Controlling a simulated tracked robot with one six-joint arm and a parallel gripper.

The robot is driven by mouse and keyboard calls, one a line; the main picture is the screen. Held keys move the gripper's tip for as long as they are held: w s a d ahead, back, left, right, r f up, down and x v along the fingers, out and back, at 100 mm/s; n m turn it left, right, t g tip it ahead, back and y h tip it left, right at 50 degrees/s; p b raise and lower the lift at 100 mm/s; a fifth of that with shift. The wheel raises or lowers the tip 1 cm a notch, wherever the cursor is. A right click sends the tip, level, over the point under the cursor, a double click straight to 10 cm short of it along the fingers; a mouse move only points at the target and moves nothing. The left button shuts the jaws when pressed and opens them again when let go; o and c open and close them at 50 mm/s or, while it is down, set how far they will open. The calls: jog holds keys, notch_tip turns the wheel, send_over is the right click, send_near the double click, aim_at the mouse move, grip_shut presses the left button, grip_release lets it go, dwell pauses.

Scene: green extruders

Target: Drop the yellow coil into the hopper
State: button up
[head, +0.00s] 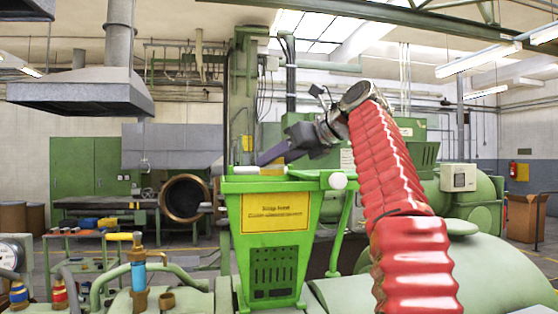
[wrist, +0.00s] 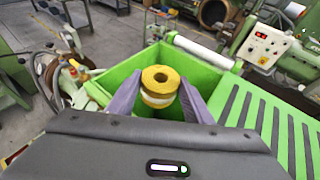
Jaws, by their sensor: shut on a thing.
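The yellow coil (wrist: 161,76) is a short spool with a hole in its middle and a pale band lower down. My gripper (wrist: 160,92) is shut on it, with one purple finger on each side. In the wrist view the coil appears over the open mouth of the green hopper (wrist: 202,68). In the head view the hopper (head: 271,257) has a yellow label on its front. There my gripper (head: 265,157) is just above the hopper's top rim, pointing left and down.
A white roller (wrist: 203,51) runs along one side of the hopper's rim. A slotted green panel (wrist: 268,122) lies to its right in the wrist view. A blue and brass valve (head: 138,270) stands left of the hopper. Green machinery (head: 490,270) fills the right.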

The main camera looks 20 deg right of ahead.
dwell(0.3)
jog(key=o, duration=1.2)
jog(key=v, duration=1.3)
jog(key=shift+s, duration=0.25)
jog(key=shift+d, duration=0.1)
dwell(0.4)
